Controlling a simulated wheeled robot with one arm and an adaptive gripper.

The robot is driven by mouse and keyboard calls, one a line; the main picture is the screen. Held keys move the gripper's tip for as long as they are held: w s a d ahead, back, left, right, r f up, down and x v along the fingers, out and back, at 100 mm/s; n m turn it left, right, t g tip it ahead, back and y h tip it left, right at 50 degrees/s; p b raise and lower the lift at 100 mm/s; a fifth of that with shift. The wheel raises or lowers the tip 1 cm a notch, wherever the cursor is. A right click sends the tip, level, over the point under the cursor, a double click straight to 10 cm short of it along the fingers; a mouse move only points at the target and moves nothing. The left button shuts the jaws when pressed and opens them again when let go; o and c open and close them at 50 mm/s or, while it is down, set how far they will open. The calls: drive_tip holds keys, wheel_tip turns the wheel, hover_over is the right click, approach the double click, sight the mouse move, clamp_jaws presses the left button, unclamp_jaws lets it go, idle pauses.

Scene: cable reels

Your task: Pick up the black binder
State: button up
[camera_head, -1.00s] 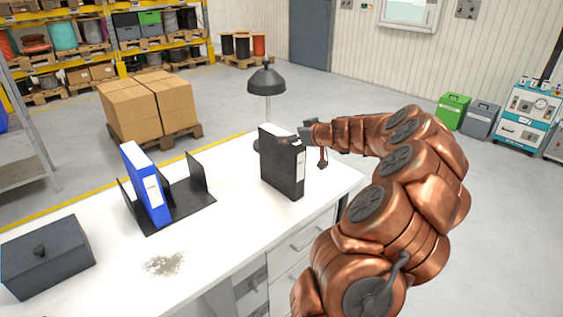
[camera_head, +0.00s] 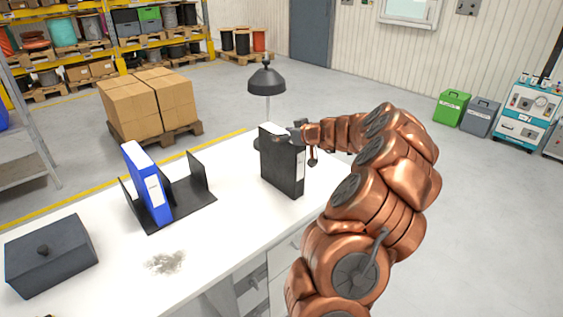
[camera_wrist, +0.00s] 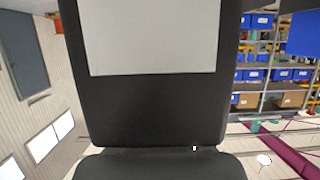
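The black binder (camera_head: 281,165) stands upright on the white table, its pale label facing right. My gripper (camera_head: 295,134) is at the binder's upper right edge, reaching in from the right. In the head view it is small and dark against the binder, so its fingers and any contact are unclear. In the wrist view a black surface with a pale label, apparently the binder (camera_wrist: 155,108), fills the middle very close up. The fingers cannot be made out there, so whether they are open or shut does not show.
A blue binder (camera_head: 146,184) leans in a black holder (camera_head: 196,204) to the left. A dark lidded box (camera_head: 50,262) sits at the table's left end. A black lamp (camera_head: 267,80) stands just behind the black binder. The white table (camera_head: 225,225) is bare between holder and binder.

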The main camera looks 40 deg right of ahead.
clamp_jaws()
idle(0.5)
